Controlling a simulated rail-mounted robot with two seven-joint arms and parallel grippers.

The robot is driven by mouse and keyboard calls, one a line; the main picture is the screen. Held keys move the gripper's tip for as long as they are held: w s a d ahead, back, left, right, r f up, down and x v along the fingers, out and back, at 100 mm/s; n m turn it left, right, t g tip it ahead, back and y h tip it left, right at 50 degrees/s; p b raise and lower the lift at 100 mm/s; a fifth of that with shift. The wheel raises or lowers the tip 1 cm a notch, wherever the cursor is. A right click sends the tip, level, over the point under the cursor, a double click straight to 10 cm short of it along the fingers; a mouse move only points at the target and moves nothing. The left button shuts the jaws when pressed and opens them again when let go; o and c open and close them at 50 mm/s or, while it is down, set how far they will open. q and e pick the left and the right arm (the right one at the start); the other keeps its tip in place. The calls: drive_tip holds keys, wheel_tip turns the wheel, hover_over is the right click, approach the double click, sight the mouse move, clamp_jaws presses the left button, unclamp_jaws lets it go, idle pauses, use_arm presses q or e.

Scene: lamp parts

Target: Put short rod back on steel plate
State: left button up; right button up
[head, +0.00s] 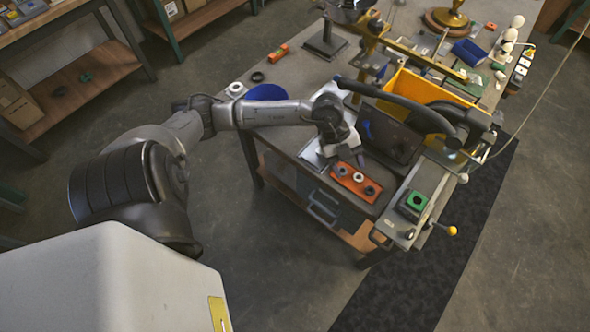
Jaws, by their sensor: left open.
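My left arm reaches in from the left over the workbench (218,92). My left gripper (352,160) is open and points down at the bench's near edge, just behind an orange block. A bright metal plate (311,156), which looks like the steel plate, lies partly under the gripper. Much of the plate is hidden by my wrist. I cannot make out the short rod; it is too small to tell or hidden near the gripper. My right gripper is not in view.
The orange block (345,185) carries several dark rings. A green piece (415,202) sits on a grey fixture with a yellow-knobbed lever (452,231).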

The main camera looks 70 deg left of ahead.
use_arm(q)
drive_tip(key=w+d+r+n+t+h, duration=0.1)
drive_tip(key=d+r+n+t+h, duration=0.45)
drive_tip(key=d+r+t, duration=0.7)
drive_tip(key=s+a+f+n+g+y, duration=0.1)
drive_tip(key=s+a+f+n+y, duration=0.25)
drive_tip(key=f+n+y, duration=0.35)
drive_tip(key=s+a+f+n+g+y, duration=0.2)
drive_tip(key=s+a+f+n+y, duration=0.15)
drive_tip(key=f+n+y, duration=0.35)
drive_tip(key=s+d+f+m+g+h, duration=0.1)
drive_tip(key=s+d+f+g, duration=0.2)
drive_tip(key=s, duration=0.4)
drive_tip(key=s+d+f+g+h, duration=0.1)
drive_tip(key=s+d+f+g, duration=0.2)
drive_tip(key=s+g, duration=0.2)
drive_tip(key=shift+s+d+f+m+g, duration=0.25)
drive_tip(key=shift+s+m+g, duration=0.1)
drive_tip(key=shift+s, duration=0.75)
drive_tip(key=shift+r, duration=0.1)
